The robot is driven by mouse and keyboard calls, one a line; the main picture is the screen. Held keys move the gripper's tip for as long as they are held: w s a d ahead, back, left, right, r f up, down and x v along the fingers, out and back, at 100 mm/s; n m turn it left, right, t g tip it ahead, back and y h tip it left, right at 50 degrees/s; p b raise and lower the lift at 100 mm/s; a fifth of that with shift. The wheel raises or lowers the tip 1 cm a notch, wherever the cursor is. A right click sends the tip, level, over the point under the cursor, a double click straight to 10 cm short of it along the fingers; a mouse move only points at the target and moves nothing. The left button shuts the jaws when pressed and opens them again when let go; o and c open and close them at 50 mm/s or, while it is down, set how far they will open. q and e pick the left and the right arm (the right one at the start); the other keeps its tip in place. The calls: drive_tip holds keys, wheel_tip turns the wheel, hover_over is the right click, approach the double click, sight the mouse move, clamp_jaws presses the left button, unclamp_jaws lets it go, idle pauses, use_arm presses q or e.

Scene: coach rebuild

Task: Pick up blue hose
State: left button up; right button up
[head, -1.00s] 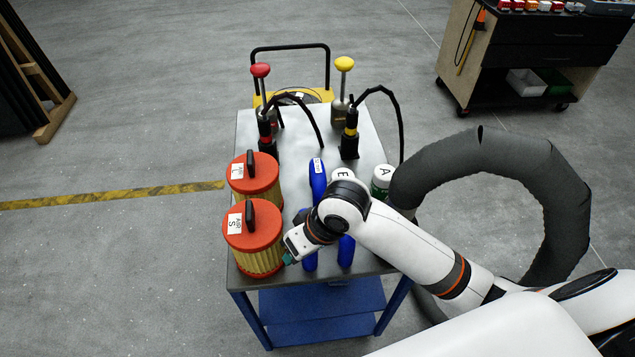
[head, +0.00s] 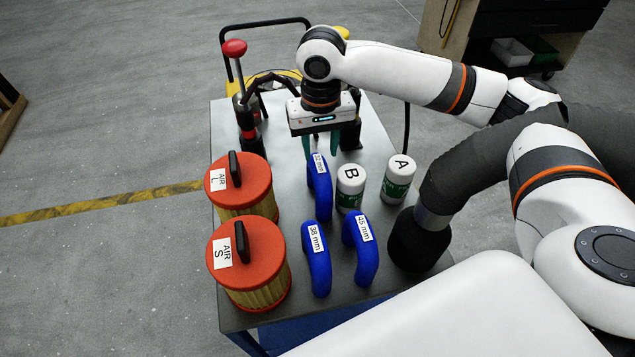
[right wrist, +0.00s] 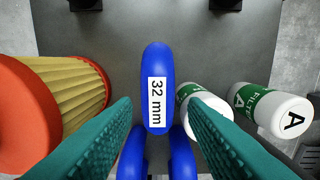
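Three blue hoses lie on the metal cart top (head: 385,290). The 32 mm hose (head: 319,192) is farthest back; the 38 mm hose (head: 317,262) and 45 mm hose (head: 362,252) are nearer, side by side. My right gripper (head: 321,148) is open and empty, at the far end of the 32 mm hose. In the right wrist view its teal fingers (right wrist: 161,106) stand apart, pointing down, with the 32 mm hose (right wrist: 157,80) between them and no visible contact. The other two hoses are partly cut off there. My left gripper is not in view.
Orange-topped air filters L (head: 240,185) and S (head: 248,265) stand left of the hoses. White-topped canisters B (head: 350,187) and A (head: 398,178) stand right. A red-knobbed tool (head: 236,70) stands behind. A dark corrugated duct (head: 470,175) borders the cart's right side.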

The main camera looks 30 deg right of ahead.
sight(319, 164)
wheel_tip(319, 164, down, 2)
drive_tip(key=shift+f, duration=0.8)
wheel_tip(319, 164, down, 4)
drive_tip(key=shift+s+a+r, duration=0.15)
drive_tip(key=shift+r, duration=0.05)
drive_tip(key=shift+f, duration=0.45)
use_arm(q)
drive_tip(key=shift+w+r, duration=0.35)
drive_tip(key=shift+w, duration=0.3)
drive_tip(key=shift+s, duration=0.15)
use_arm(e)
drive_tip(key=c, duration=0.7)
drive_tip(key=shift+r, duration=0.15)
drive_tip(key=shift+c, duration=0.2)
